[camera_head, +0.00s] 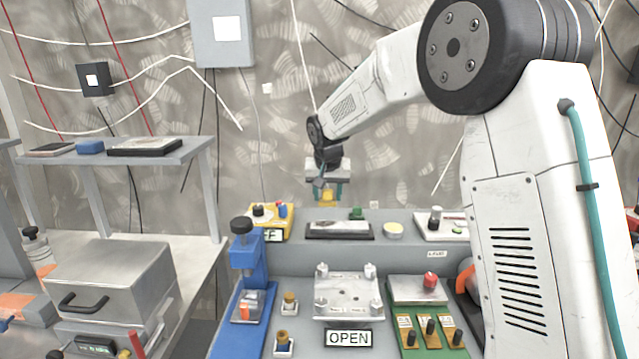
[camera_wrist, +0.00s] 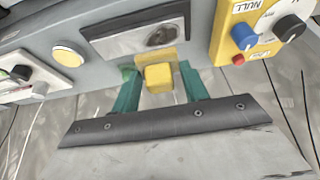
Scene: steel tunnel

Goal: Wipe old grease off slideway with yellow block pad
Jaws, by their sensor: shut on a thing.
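My gripper (camera_head: 327,190) hangs in the air above the back ledge of the bench, its teal fingers pointing down. It is shut on the yellow block pad (camera_head: 327,197). In the wrist view the pad (camera_wrist: 158,78) shows between the two teal fingers. Beyond the pad lies a long grey plate with a dark border, which looks like the slideway (camera_wrist: 135,37); a dark smear marks its surface. In the head view this plate (camera_head: 340,230) lies flat on the ledge, below the gripper. The pad appears apart from it, though the exact gap is hard to tell.
A yellow control box (camera_head: 272,222) stands left of the plate. A round pale tin (camera_head: 393,230) and a white panel with a knob (camera_head: 440,225) are to the right. A small green object (camera_head: 356,213) sits behind. A blue press (camera_head: 246,270) and a clamp plate (camera_head: 348,290) stand in front.

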